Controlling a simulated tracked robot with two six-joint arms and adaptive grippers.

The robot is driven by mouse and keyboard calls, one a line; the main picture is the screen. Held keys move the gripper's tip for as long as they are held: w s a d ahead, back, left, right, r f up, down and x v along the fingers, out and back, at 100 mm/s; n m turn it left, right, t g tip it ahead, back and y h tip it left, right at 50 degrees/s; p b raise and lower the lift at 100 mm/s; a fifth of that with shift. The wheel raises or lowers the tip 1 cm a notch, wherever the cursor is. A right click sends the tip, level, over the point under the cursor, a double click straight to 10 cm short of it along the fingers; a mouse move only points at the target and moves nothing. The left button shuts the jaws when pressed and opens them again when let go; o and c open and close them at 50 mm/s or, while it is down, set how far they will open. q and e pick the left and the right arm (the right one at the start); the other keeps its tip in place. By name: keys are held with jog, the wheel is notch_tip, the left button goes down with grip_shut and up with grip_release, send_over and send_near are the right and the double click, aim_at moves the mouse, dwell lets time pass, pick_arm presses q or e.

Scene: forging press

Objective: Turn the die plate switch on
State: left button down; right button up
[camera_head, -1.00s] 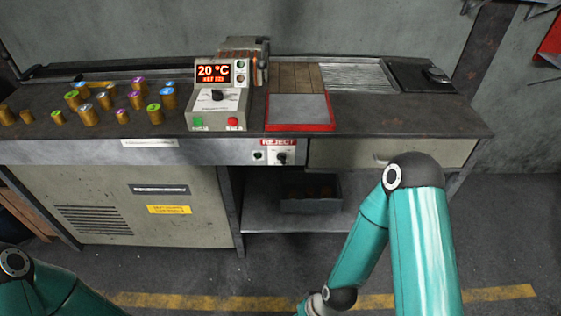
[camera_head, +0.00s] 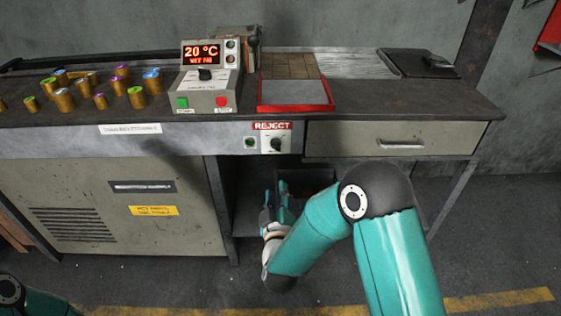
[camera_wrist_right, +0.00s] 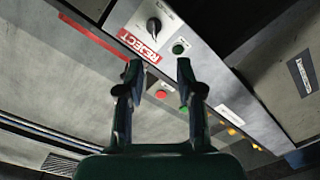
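A switch panel under the red REJECT label holds a black rotary knob (camera_head: 277,144) and a small round green light or button (camera_head: 250,142). I cannot read which label names the die plate. The knob also shows in the right wrist view (camera_wrist_right: 153,27), with the round green piece (camera_wrist_right: 180,47) beside it. A control box (camera_head: 206,94) on the table has another black knob (camera_head: 204,74). My right gripper (camera_head: 275,192) is below the table's front edge, under the panel, fingers up. In the wrist view its two fingers (camera_wrist_right: 159,80) are apart and empty. My left gripper is out of view.
A red-rimmed tray (camera_head: 296,108) sits above the panel. A closed drawer (camera_head: 390,140) with a handle is to the right. Several coloured-top cylinders (camera_head: 100,100) stand at the left. A dark bin (camera_head: 310,180) is under the table, behind my right arm.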

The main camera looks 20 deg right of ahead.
jog(key=p, duration=0.1)
send_near(276, 149)
jog(key=x, duration=0.9)
jog(key=shift+w+d, duration=0.15)
jog(key=shift+w, duration=0.05)
